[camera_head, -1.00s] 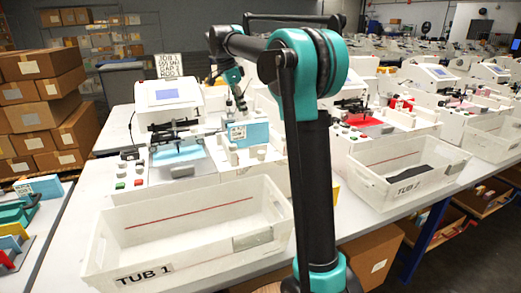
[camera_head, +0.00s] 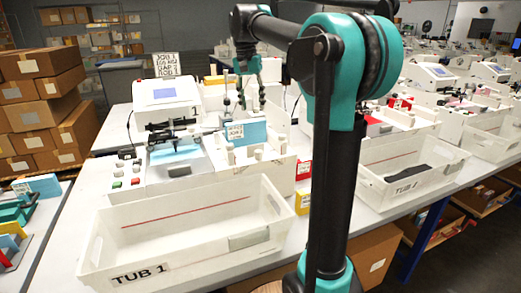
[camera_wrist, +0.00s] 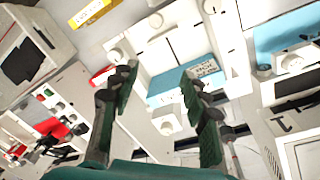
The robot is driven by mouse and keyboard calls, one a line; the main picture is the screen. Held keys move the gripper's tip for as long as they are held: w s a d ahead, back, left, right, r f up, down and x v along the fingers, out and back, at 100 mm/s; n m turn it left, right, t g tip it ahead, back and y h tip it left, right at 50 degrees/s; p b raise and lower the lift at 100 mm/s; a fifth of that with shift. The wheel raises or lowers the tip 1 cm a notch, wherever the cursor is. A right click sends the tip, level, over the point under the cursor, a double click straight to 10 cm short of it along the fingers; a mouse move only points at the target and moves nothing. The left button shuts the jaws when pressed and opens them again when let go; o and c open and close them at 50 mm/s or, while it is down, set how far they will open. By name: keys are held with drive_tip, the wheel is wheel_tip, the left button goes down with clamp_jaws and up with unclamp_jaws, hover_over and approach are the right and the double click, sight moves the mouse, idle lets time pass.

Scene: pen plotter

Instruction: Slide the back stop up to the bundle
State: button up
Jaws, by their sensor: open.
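The blue bundle (camera_head: 252,134) with a white printed label stands in a white feeder tray (camera_head: 272,168) beside the plotter. It also shows in the wrist view (camera_wrist: 163,94), partly behind one finger. My gripper (camera_head: 243,98) is above the bundle and tray, pointing down. In the wrist view my gripper (camera_wrist: 158,82) has its green-padded fingers wide apart with nothing between them. White round knobs (camera_wrist: 117,57) stand on white parts beside the bundle. I cannot tell for sure which white part is the back stop.
Tub 1 (camera_head: 130,232) stands in front of the tray, and tub 2 (camera_head: 385,195) to the right. The plotter (camera_head: 166,96) is left of the gripper. A yellow bin (camera_head: 303,205) sits by the tray's right front. A printed sign (camera_head: 166,65) stands behind.

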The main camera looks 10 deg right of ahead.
sight(259, 151)
drive_tip(key=s+d+r+n+y, duration=0.1)
drive_tip(key=s+r+n, duration=0.1)
drive_tip(key=s+n, duration=0.3)
drive_tip(key=f, duration=1.7)
drive_tip(key=shift+w+d+f, duration=0.15)
drive_tip(key=shift+w+f, duration=0.05)
drive_tip(key=shift+f, duration=0.2)
drive_tip(key=shift+c, duration=0.3)
clamp_jaws()
